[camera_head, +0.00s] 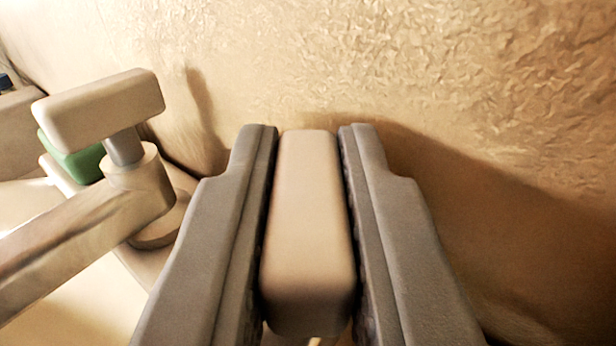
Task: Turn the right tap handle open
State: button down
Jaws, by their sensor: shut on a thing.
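The right tap handle (307,230) is a beige rounded bar in the middle of the view, pointing away from me. My gripper (308,150) has one dark grey finger on each side of the bar and is shut on it. The stem below this handle is almost wholly hidden by the bar and the fingers. Another beige bar handle (98,108) sits on a grey stem at the left, lying roughly crosswise in the picture.
A beige spout (85,235) runs from the left handle's post toward the lower left. A green item (72,158) shows behind that handle. A rough tan wall (440,60) rises close behind the taps. The pale basin (85,300) lies at lower left.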

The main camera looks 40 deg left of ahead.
jog(key=shift+n+g+y, duration=0.3)
jog(key=c, duration=1.4)
grip_release()
jog(key=v, duration=1.2)
